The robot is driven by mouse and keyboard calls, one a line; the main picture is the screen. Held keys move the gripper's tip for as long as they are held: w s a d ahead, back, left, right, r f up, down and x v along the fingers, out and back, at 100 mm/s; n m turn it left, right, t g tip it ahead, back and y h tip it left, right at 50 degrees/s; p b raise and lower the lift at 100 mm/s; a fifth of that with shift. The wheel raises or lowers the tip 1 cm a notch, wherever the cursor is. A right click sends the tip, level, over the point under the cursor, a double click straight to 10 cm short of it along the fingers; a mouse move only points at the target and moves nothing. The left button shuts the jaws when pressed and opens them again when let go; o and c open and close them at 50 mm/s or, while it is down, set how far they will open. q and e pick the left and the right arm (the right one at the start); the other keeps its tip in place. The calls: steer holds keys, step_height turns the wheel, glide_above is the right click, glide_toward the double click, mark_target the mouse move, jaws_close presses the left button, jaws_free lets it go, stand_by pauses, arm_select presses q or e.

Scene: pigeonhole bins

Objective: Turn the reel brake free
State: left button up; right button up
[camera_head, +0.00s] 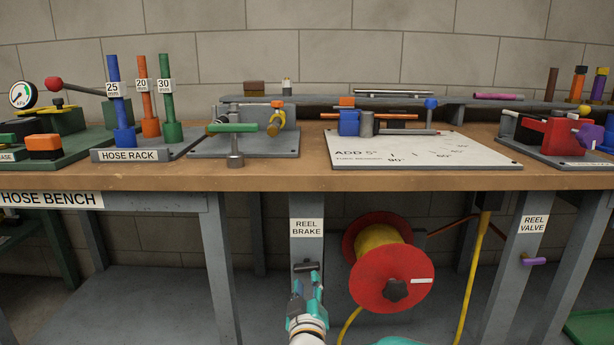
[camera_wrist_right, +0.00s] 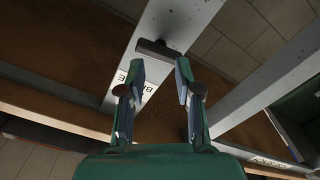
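The reel brake handle (camera_head: 305,267) is a dark bar set crosswise on the grey post below the REEL BRAKE label (camera_head: 307,228). It also shows in the right wrist view (camera_wrist_right: 158,50), just beyond my fingertips. My right gripper (camera_head: 308,280) is at the post, just below the handle in the head view. In the right wrist view its two fingers (camera_wrist_right: 160,70) are apart with nothing held between them. Whether a fingertip touches the bar, I cannot tell. My left gripper is not in view.
A red hose reel (camera_head: 392,277) with yellow hose hangs right of the brake post. The bench top (camera_head: 310,180) overhangs above. Another post with the REEL VALVE label (camera_head: 533,224) and a purple handle (camera_head: 534,261) stands farther right. The space left of the brake post is open.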

mark_target(307, 266)
arm_select(q)
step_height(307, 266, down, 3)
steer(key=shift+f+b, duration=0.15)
steer(key=shift+b, duration=0.75)
arm_select(e)
steer(key=m, duration=0.4)
steer(key=shift+w+p, duration=0.45)
steer(key=shift+w, duration=0.9)
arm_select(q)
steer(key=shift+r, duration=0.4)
